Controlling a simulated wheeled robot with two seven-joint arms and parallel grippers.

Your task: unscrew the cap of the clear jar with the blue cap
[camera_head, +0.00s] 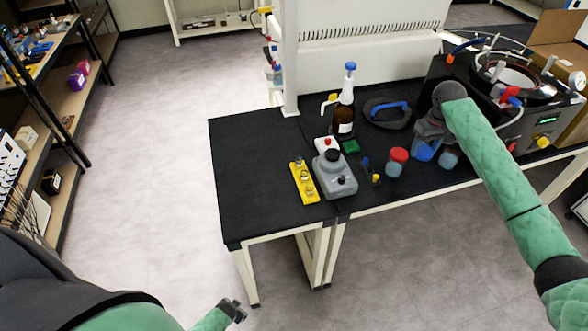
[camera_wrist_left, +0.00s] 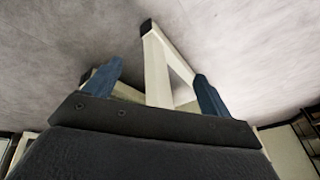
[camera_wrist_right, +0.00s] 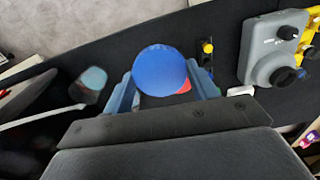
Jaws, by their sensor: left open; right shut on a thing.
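The blue cap (camera_wrist_right: 160,70) sits between the fingers of my right gripper (camera_wrist_right: 163,92) in the right wrist view, and the fingers are shut on it. The cap hides the jar body in that view. In the head view my right gripper (camera_head: 427,138) points down over the table, with the blue cap (camera_head: 425,153) low between its fingers. Whether the cap is still on the jar cannot be told. My left gripper (camera_head: 235,310) is off the table, low in front of it. Its fingers are apart and empty in the left wrist view (camera_wrist_left: 155,88).
A red-capped jar (camera_head: 397,162) stands just left of my right gripper; a small jar (camera_head: 449,159) is on its right. A grey device (camera_head: 335,174), yellow holder (camera_head: 304,182) and brown bottle (camera_head: 344,115) are further left. The dryer (camera_head: 530,120) is at right. The table's left end is clear.

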